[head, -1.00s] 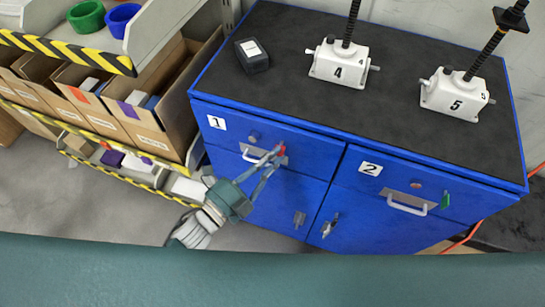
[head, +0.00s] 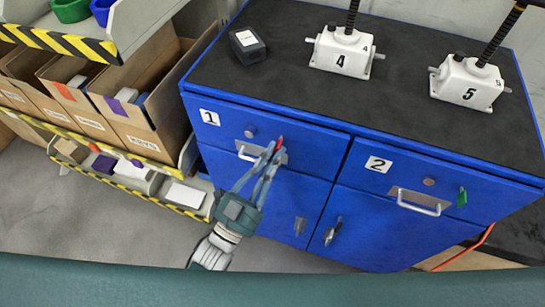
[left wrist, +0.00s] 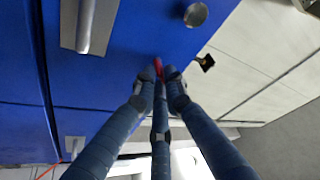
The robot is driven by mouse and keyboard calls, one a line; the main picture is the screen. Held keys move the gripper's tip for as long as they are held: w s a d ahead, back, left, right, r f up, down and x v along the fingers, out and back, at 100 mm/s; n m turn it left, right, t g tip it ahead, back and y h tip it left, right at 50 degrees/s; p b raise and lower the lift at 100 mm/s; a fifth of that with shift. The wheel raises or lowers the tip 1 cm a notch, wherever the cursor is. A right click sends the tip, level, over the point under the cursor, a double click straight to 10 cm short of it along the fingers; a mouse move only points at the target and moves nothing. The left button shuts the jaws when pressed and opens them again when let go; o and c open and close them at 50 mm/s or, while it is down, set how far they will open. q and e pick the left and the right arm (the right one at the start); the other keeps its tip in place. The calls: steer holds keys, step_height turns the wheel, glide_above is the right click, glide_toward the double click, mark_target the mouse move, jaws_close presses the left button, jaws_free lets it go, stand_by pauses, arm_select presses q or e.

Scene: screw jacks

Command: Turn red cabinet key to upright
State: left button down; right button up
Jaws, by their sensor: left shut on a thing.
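The red key (head: 279,141) sits at the right end of the handle plate on drawer 1 of the blue cabinet (head: 225,133). My left gripper (head: 273,152) is shut on the key at the drawer front, its arm coming up from below. The left wrist view shows the red key (left wrist: 158,68) between the fingertips (left wrist: 160,78), mostly covered by them. The key looks slightly tilted in the head view; its exact angle is hard to tell. My right gripper is in neither current view.
Drawer 2 has a white handle (head: 419,203) and a green key (head: 462,197). White screw jacks 4 (head: 341,52) and 5 (head: 467,83) and a black box (head: 247,46) stand on the cabinet top. A shelf with cardboard boxes (head: 140,113) is at left.

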arm_select(q)
steer(key=n+y, duration=0.1)
steer(key=n, duration=0.2)
steer(key=n+t+y, duration=0.1)
steer(key=n, duration=0.2)
steer(key=n+t+y+b, duration=0.1)
steer(key=n, duration=0.2)
steer(key=shift+s+d+f+y, duration=0.1)
steer(key=shift+d+f+y, duration=0.05)
steer(key=shift+d+y, duration=0.15)
steer(key=shift+n+t, duration=0.3)
steer(key=shift+n, duration=0.1)
steer(key=c, duration=1.8)
jaws_free()
steer(key=v, duration=1.2)
